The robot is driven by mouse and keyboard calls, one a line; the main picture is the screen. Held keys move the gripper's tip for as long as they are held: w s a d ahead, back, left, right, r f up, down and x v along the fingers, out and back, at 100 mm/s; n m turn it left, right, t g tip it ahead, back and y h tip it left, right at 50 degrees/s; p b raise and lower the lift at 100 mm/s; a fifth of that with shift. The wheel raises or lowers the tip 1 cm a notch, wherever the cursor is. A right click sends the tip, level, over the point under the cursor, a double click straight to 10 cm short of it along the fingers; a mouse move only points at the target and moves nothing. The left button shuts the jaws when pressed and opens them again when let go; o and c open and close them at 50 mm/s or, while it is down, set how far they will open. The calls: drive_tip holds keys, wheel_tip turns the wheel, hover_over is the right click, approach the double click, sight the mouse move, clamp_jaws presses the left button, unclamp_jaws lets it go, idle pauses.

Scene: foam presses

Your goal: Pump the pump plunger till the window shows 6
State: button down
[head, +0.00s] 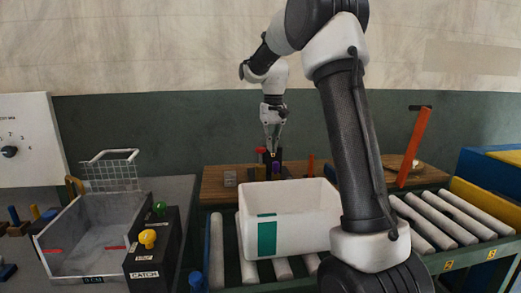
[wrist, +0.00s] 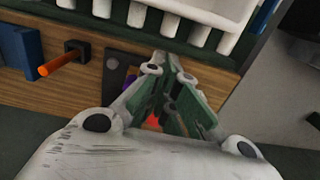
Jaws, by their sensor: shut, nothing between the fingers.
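A small dark device (head: 260,173) stands on the wooden bench at the back, with a red knob (head: 261,150) and a purple part (head: 276,170) on it. I cannot tell for sure which of these is the pump plunger. My gripper (head: 272,151) points down, shut and empty, right at the device and just beside the red knob. In the wrist view my gripper (wrist: 174,64) covers much of the device; a bit of red (wrist: 152,122) and a bit of purple (wrist: 130,82) show behind the fingers. No window number is readable.
A white bin (head: 300,212) sits on the roller conveyor (head: 440,222) in front of the bench. An orange lever (head: 414,146) rises at the right. A grey tray (head: 62,262) with a wire flap and a yellow-knobbed catch (head: 147,239) stand left. An orange peg (wrist: 60,62) is near the device.

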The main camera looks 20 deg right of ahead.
drive_tip(key=s+a+r+n+t, duration=0.1)
drive_tip(key=s+a+n, duration=0.1)
drive_tip(key=s, duration=1.6)
drive_tip(key=shift+s+a, duration=0.15)
drive_tip(key=shift+a, duration=0.05)
drive_tip(key=s+a+n+t, duration=0.1)
drive_tip(key=s+t, duration=0.2)
drive_tip(key=s, duration=1.2)
drive_tip(key=shift+a+r+t, duration=0.25)
drive_tip(key=shift+a+t, duration=0.05)
drive_tip(key=shift+a, duration=0.1)
